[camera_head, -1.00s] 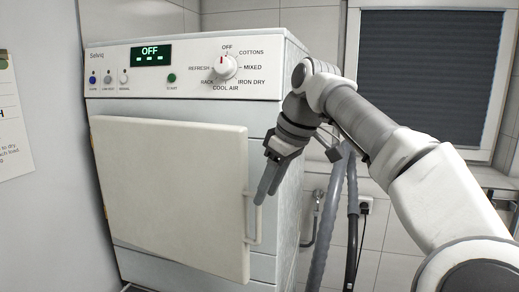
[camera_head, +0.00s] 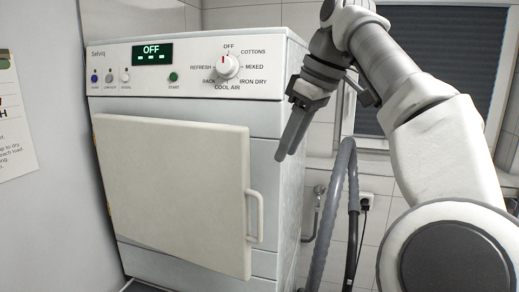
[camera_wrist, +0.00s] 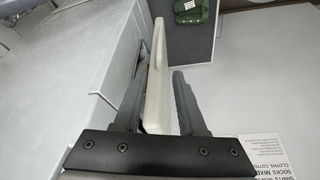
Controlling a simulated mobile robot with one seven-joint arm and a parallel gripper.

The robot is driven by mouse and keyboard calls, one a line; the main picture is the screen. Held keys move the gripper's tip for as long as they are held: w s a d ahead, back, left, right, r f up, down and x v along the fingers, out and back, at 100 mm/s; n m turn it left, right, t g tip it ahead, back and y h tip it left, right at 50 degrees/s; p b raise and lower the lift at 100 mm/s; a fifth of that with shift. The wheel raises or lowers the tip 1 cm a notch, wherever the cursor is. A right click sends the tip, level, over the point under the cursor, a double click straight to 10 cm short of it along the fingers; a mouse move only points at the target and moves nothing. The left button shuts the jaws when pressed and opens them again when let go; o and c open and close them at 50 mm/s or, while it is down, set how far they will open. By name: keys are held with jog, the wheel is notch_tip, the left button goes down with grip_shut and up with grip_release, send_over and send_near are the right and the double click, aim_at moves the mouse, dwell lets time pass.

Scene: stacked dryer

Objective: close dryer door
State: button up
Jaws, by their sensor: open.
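The dryer (camera_head: 268,115) is white, with its door (camera_head: 172,190) standing ajar in front of the lower body. The door's upright handle (camera_head: 255,215) is on its right edge. My gripper (camera_head: 283,153) is open and empty, above and to the right of the handle, apart from it. In the wrist view, the door (camera_wrist: 157,85) shows nearly edge-on, in line between my two spread fingers, with a gap between it and the dryer front. Whether the fingers straddle the door in depth I cannot tell.
A wall (camera_head: 35,220) stands close on the left. Grey hoses (camera_head: 333,215) hang right of the dryer. A window with a dark blind (camera_head: 445,75) is behind my arm. A dark green item (camera_wrist: 192,8) lies at the top of the wrist view.

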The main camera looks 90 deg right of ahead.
jog(key=c, duration=0.5)
jog(key=shift+w+a, duration=0.1)
jog(key=shift+w, duration=0.25)
grip_shut()
jog(key=w+a+f+n+g+b, duration=0.1)
jog(key=w+a+n+g+b, duration=0.15)
jog(key=w+n+g, duration=0.6)
jog(key=w+a+f+n+g+h, duration=0.2)
jog(key=w+f+n+g, duration=0.1)
jog(key=w+f, duration=0.55)
jog(key=n+g+h+b, duration=0.35)
jog(key=n+g, duration=0.55)
jog(key=n, duration=0.9)
send_near(247, 264)
jog(key=s+a+p, duration=0.1)
jog(key=s+a, duration=0.1)
jog(key=s, duration=0.2)
jog(key=shift+s+d+r, duration=0.1)
jog(key=shift+s+d, duration=0.15)
jog(key=shift+d, duration=0.45)
jog(key=shift+s+d+f, duration=0.1)
jog(key=shift+s+d, duration=0.1)
jog(key=shift+d, duration=0.55)
jog(key=shift+s+d+r, duration=0.1)
jog(key=shift+s+d, duration=0.15)
jog(key=shift+d, duration=0.45)
